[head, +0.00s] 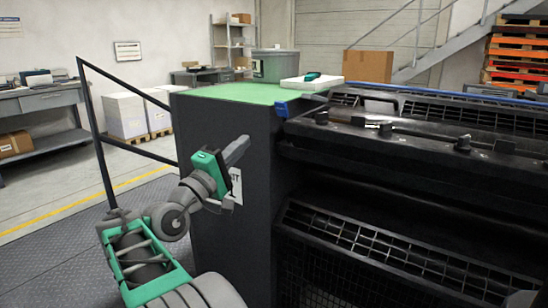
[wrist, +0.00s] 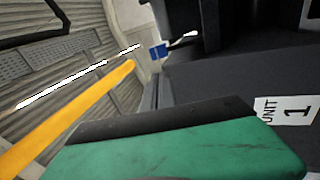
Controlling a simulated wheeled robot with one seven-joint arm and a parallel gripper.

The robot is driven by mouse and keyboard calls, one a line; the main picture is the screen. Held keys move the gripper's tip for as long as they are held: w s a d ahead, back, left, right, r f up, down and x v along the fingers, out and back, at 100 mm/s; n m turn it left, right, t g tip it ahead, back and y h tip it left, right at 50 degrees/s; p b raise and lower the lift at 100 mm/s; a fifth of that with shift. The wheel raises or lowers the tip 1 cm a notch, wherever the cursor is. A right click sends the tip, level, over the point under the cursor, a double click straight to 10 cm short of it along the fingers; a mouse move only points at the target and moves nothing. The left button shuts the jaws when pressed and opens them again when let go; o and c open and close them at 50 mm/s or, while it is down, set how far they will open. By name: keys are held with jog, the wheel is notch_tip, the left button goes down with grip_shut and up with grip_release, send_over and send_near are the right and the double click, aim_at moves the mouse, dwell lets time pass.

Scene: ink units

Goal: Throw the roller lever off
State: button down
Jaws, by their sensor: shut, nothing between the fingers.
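A blue-ended part (head: 281,109), which looks like the roller lever, sticks out at the near left corner of the press, by the green-topped cabinet (head: 225,91). A small blue piece (wrist: 158,52) also shows in the wrist view, near the top; I cannot tell for sure that it is the same part. My gripper (head: 240,147) is shut and empty, in front of the cabinet's dark side, below and left of the blue part and apart from it.
A label (wrist: 288,110) reading "UNIT 1" is on the dark panel. The black press (head: 400,160) fills the right side. A dark guard rail (head: 97,135) stands left of my arm. A white tray (head: 311,83) and grey bin (head: 275,66) stand on the cabinet.

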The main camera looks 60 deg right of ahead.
jog(key=shift+s+g+h, duration=0.3)
jog(key=shift+s+g, duration=0.1)
jog(key=shift+g, duration=0.1)
jog(key=p, duration=0.7)
send_near(280, 107)
jog(key=x, duration=0.7)
jog(key=shift+f, duration=0.15)
jog(key=shift+p, duration=0.35)
